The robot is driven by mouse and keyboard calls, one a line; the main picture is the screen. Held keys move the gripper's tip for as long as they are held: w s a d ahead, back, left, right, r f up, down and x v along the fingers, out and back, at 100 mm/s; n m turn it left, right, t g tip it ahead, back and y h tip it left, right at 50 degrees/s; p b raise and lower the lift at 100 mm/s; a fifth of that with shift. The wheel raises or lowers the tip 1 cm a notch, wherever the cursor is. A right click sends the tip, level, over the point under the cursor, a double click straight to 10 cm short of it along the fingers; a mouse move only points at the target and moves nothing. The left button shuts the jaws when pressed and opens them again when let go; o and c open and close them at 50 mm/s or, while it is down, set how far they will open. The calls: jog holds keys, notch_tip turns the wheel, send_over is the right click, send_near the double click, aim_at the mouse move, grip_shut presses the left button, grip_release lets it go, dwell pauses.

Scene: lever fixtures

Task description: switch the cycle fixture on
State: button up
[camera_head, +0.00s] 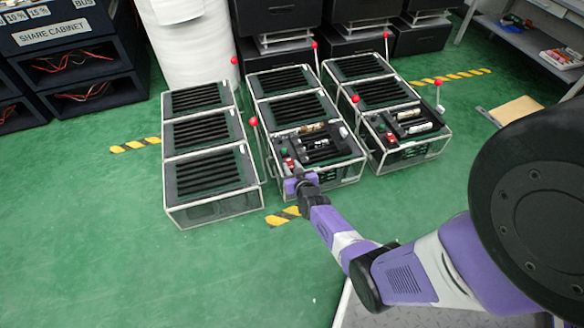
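Three long metal-framed fixtures with black slatted racks stand side by side on the floor: a left one (208,206), a middle one (327,181) and a right one (407,158). No label shows which is the cycle fixture. Thin levers with red ball knobs stand along the frames, including a near lever (254,121) at the middle fixture and another (355,99) at the right one. A green button (284,152) and red parts sit on the middle fixture's front left. My gripper (295,180) is at that near left corner; its fingers are too small to read, and contact is unclear.
A dark share cabinet (70,65) stands at the back left, beside a white cylinder (195,50). Dark drawer units (278,15) stand behind the fixtures. A shelf (535,40) is at the right. Green floor is free at the left and front.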

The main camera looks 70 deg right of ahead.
grip_shut()
jog(key=shift+r, duration=0.1)
jog(key=shift+r+p, duration=0.1)
jog(key=shift+p, duration=0.25)
jog(key=p, duration=0.3)
jog(key=shift+w+d+r+g+y, duration=0.1)
jog(key=shift+w+r+g+y, duration=0.05)
jog(key=shift+r+g+y, duration=0.25)
jog(key=p, duration=0.3)
jog(key=shift+r+g+y, duration=0.2)
jog(key=shift+g+y, duration=0.2)
jog(key=g+y+p, duration=0.1)
jog(key=p, duration=0.1)
jog(key=shift+w+d+p, duration=0.15)
jog(key=shift+p, duration=0.2)
jog(key=shift+d+f+g+y+p, duration=0.15)
jog(key=shift+g+y+p, duration=0.25)
jog(key=shift+y+p, duration=0.3)
jog(key=shift+p, duration=0.35)
